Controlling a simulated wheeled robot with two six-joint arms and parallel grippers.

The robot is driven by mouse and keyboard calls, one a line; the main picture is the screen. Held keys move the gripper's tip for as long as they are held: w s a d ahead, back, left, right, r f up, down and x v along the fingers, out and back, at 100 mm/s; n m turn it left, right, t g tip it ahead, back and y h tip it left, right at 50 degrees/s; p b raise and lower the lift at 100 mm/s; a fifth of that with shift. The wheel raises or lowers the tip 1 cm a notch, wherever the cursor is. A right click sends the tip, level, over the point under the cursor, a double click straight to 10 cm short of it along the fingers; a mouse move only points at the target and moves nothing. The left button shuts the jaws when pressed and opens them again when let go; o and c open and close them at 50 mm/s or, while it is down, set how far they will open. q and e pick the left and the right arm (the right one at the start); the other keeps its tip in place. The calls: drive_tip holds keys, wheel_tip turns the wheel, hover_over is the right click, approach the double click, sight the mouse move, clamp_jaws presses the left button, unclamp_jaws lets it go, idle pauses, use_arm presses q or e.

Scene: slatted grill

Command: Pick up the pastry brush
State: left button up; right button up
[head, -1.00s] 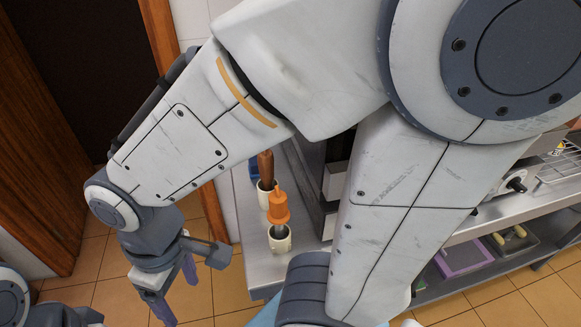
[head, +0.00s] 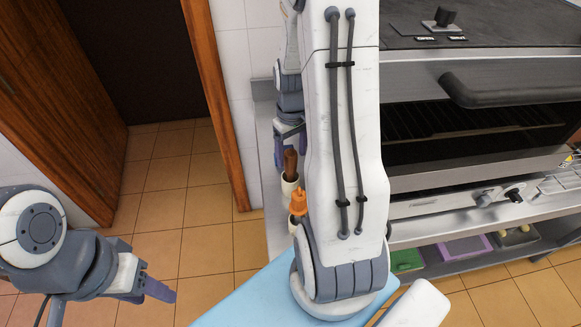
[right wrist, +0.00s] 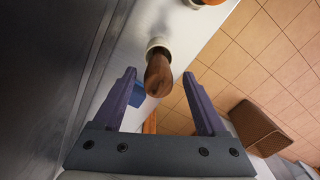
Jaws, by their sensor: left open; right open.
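A brown wooden handle (head: 290,163) stands upright in a white cup (head: 289,184) on the counter. An orange-handled tool (head: 298,200) stands in a second white cup nearer to me, partly behind my arm. Their lower ends are hidden, so I cannot tell which is the pastry brush. My right gripper (head: 289,140) is open just beyond and above the brown handle. In the right wrist view, the brown handle (right wrist: 158,76) shows between the spread fingers, apart from both. My left gripper (head: 158,285) is open and empty over the floor at the lower left.
A steel grill with a dark opening (head: 470,130) and a black bar handle stands at the right. Purple (head: 465,248) and green trays lie on a lower shelf. A blue object (right wrist: 137,95) sits near the right fingers. A narrow counter strip and wooden door frame are at the left.

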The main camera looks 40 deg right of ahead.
sight(291, 169)
wheel_tip(291, 169, down, 2)
drive_tip(key=f, duration=0.1)
drive_tip(key=f+p, duration=0.2)
drive_tip(key=f, duration=0.1)
drive_tip(key=shift+w+d, duration=0.1)
drive_tip(key=shift+w, duration=0.15)
drive_tip(key=shift+f, duration=0.75)
drive_tip(key=shift+c, duration=0.2)
clamp_jaws()
drive_tip(key=shift+r, duration=0.1)
